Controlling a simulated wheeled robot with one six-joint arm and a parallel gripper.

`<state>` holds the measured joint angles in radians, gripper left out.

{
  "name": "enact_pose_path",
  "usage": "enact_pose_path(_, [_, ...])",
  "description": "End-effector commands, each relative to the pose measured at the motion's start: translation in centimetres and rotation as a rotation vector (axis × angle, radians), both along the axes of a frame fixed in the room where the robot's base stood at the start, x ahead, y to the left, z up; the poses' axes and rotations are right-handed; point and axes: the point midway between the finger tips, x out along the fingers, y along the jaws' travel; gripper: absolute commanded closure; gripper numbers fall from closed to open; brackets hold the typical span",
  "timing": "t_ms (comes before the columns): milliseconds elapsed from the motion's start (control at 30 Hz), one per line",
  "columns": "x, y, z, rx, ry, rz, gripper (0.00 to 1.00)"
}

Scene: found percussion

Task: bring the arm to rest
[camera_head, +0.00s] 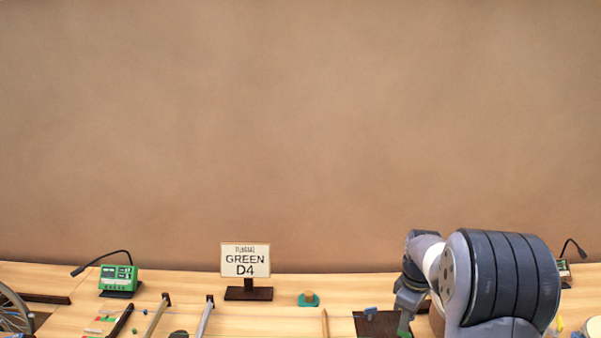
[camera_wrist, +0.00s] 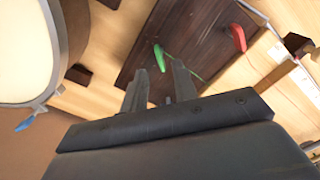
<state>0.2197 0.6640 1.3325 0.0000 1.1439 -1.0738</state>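My arm reaches over the right part of the bench in the head view, with my gripper (camera_head: 406,312) low above a dark wooden board (camera_head: 372,326). In the wrist view my gripper (camera_wrist: 157,74) has its two fingers apart, with a gap between them. A small green piece (camera_wrist: 159,57) shows just past the fingertips, over the dark board (camera_wrist: 143,40). It appears apart from both fingers, though its exact height is unclear. My arm hides part of the bench behind it.
A red piece (camera_wrist: 238,38) lies on the board's right side. A large pale round thing (camera_wrist: 25,50) is close on the left. A sign reading "GREEN D4" (camera_head: 245,260), a green device (camera_head: 118,278) and a teal-based knob (camera_head: 309,299) stand on the bench (camera_head: 350,285).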

Motion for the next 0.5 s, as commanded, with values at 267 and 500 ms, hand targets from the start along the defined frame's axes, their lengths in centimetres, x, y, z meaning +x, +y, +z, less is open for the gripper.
enact_pose_path(267, [0.1,0.0,5.8,-0.001,-0.006,0.000,0.72])
enact_pose_path(500, [-0.1,0.0,3.0,0.002,0.006,-0.001,0.72])
